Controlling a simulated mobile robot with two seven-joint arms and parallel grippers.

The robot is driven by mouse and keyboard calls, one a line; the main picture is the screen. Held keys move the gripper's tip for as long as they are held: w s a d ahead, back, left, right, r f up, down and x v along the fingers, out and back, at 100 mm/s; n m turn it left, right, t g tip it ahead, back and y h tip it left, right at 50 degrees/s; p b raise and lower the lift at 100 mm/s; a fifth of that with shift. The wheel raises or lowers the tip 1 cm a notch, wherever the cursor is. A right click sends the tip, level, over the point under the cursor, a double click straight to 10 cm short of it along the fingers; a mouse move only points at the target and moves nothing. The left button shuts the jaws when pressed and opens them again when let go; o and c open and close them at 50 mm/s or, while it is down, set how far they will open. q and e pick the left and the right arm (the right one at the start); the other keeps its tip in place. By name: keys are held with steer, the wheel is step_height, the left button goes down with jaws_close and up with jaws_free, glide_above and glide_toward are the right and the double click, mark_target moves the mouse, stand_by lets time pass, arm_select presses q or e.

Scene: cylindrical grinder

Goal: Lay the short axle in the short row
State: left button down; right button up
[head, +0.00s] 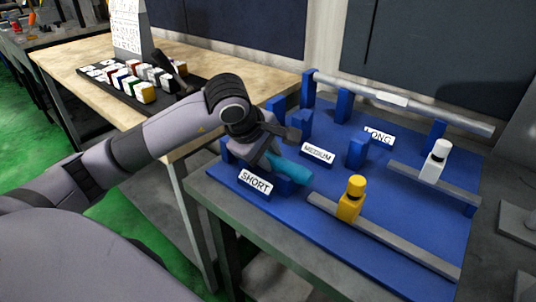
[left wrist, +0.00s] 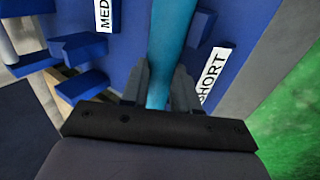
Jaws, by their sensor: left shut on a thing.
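The short axle is a teal cylinder (head: 292,168), seen also in the left wrist view (left wrist: 176,35). My left gripper (head: 264,158) is shut on it near one end, with a finger on each side in the left wrist view (left wrist: 160,88). The axle lies over the short row, just behind the SHORT label (head: 255,181), which also shows in the left wrist view (left wrist: 212,76). A blue support (head: 285,187) shows below the axle; I cannot tell whether they touch. The gripper hides the row's left end. My right gripper is not in view.
The blue board (head: 330,225) also has MEDIUM (head: 318,154) and LONG (head: 380,136) rows. A grey rod (head: 450,118) lies at the back. A yellow-topped piece (head: 350,202) and a white piece (head: 433,166) stand on grey rails. A wooden table (head: 190,60) is left.

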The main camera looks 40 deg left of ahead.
arm_select(q)
steer(key=shift+f, duration=0.1)
steer(key=c, duration=0.8)
jaws_free()
steer(key=shift+c, duration=0.2)
steer(key=shift+r, duration=0.35)
steer(key=v, duration=1.1)
steer(key=shift+s+r+p, duration=0.3)
steer(key=shift+p, duration=0.05)
